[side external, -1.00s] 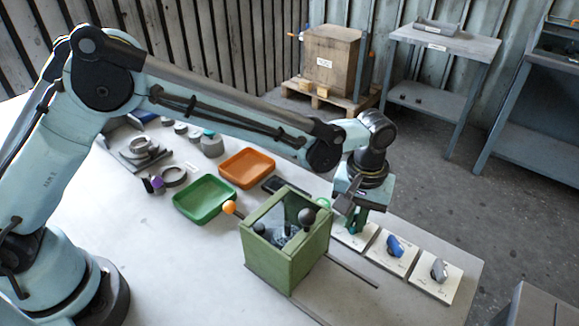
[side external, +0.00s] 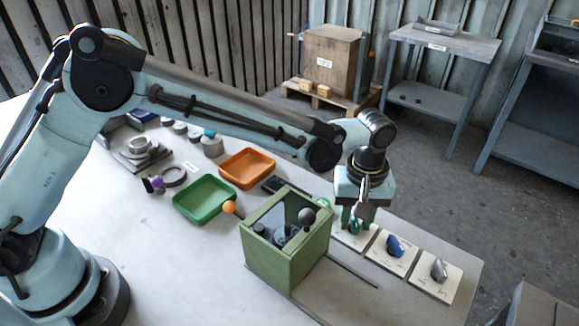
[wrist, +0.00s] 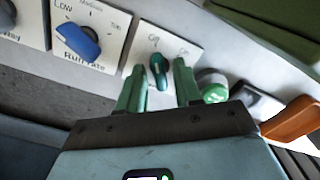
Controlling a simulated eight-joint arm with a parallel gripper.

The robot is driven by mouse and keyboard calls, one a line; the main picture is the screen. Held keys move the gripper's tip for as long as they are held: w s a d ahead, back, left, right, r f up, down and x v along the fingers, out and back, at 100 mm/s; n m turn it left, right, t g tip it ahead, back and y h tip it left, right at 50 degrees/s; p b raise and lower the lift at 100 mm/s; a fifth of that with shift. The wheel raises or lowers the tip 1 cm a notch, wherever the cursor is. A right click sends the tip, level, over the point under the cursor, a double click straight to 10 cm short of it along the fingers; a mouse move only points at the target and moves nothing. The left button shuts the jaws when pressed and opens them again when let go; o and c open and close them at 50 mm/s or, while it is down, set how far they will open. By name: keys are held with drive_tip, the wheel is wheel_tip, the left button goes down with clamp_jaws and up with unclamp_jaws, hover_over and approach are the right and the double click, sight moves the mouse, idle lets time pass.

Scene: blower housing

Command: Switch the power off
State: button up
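The power switch is a dark green knob (wrist: 158,71) on a white plate (wrist: 142,54) with small lettering at two positions. It is partly visible in the side view (side external: 354,227), under my gripper. My gripper (wrist: 160,72) points down over this plate with its two green fingers spread. In the wrist view the knob lies in the gap between the fingertips, with space on both sides. In the side view my gripper (side external: 358,220) is just above the plate; I cannot tell whether a fingertip touches it.
A blue knob (side external: 394,246) and a grey knob (side external: 438,270) stand on neighbouring plates to the right. A green open box (side external: 275,262) with ball-topped levers is close on the left. Green (side external: 181,211) and orange (side external: 228,172) trays lie farther left. A round green button (wrist: 212,86) is beside the right finger.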

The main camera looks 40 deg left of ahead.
sight(355, 219)
drive_tip(key=shift+r, duration=2.95)
drive_tip(key=shift+a, duration=0.1)
drive_tip(key=s+a+r+m+t+h, duration=0.1)
drive_tip(key=s+a+r+m+t, duration=0.1)
drive_tip(key=a+r, duration=0.35)
drive_tip(key=s+a+r+m+t, duration=0.1)
drive_tip(key=s+a+r, duration=0.15)
drive_tip(key=a, duration=0.65)
drive_tip(key=s+a+f+m+t+y, duration=0.1)
drive_tip(key=s+a+m+t, duration=0.3)
drive_tip(key=s+a, duration=0.5)
drive_tip(key=shift+a+f, duration=0.3)
drive_tip(key=shift+a, duration=0.85)
